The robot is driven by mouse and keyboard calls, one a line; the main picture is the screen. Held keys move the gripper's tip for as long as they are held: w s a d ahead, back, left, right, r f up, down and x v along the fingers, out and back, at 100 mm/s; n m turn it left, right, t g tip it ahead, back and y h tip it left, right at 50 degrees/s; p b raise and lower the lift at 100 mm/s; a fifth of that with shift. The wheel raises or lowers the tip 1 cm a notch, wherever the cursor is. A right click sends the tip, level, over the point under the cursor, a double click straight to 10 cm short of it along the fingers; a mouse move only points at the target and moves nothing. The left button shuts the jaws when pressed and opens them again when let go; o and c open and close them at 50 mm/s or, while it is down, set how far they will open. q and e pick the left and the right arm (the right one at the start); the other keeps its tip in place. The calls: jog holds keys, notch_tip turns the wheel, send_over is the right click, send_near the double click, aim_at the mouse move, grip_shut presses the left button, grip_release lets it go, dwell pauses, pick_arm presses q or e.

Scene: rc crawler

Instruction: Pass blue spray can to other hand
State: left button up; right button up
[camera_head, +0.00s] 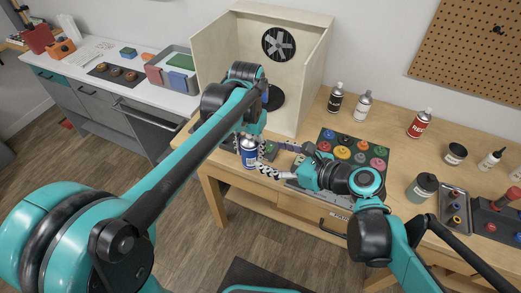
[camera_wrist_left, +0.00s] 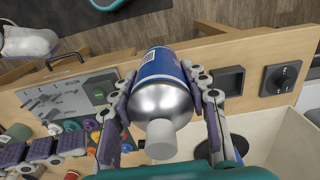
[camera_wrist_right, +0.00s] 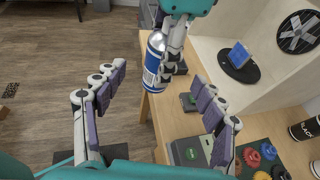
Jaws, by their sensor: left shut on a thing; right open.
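The blue spray can (camera_head: 248,152) has a blue label, a silver shoulder and a pale cap. My left gripper (camera_wrist_left: 165,98) is shut on it, one finger on each side, and holds it over the table's front edge. In the right wrist view the can (camera_wrist_right: 154,60) hangs upright below my left gripper (camera_wrist_right: 172,48). My right gripper (camera_head: 272,160) comes from the right with its fingers on either side of the can's space. In the right wrist view its fingers (camera_wrist_right: 155,108) are spread wide and empty, with the can ahead between them, not touching either finger.
Black, grey and red spray cans (camera_head: 336,97) stand at the back right. Bare floor lies in front of the table.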

aim_at(248, 147)
jog(key=x, duration=1)
jog(key=shift+w+a+f, duration=0.1)
jog(key=shift+a+f, duration=0.05)
jog(key=c, duration=1.4)
pick_arm(q)
jog(key=o, duration=1.3)
jog(key=shift+o, duration=0.2)
